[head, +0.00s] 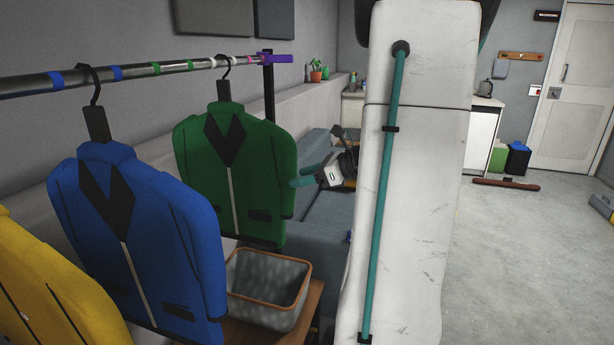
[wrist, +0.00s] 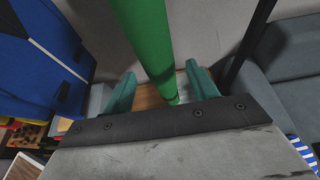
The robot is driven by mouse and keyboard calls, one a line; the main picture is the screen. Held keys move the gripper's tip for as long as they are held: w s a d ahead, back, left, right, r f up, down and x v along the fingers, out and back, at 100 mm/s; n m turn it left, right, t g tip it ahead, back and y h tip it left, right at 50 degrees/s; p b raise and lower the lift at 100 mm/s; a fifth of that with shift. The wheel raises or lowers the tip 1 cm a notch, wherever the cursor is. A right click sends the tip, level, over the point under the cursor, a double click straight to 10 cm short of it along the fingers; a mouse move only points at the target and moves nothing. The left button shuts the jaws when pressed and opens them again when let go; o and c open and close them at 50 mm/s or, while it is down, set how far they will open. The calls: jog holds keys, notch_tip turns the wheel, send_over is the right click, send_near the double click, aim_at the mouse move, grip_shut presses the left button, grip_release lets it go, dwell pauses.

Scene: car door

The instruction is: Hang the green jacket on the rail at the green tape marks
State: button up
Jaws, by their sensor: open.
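The green jacket (head: 235,170) hangs upright, its black hanger hook (head: 224,67) at the rail (head: 195,65) between two white tape bands. The green tape marks (head: 155,68) (head: 187,64) are to the left of that hook, bare of any hanger. My gripper (head: 297,183) is at the jacket's right edge in the head view, partly hidden by my own body. In the wrist view, the open teal fingers (wrist: 163,88) stand either side of the green jacket (wrist: 150,35), seen edge-on. I cannot tell if either finger touches it.
A blue jacket (head: 135,230) hangs left of the green one; it also shows in the wrist view (wrist: 35,70). A yellow jacket (head: 50,295) is nearer. A basket (head: 268,288) sits below.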

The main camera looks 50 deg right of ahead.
aim_at(282, 182)
jog(key=x, duration=0.7)
jog(key=shift+s, duration=0.1)
grip_shut()
jog(key=shift+r, duration=0.4)
jog(key=shift+f, duration=0.35)
grip_release()
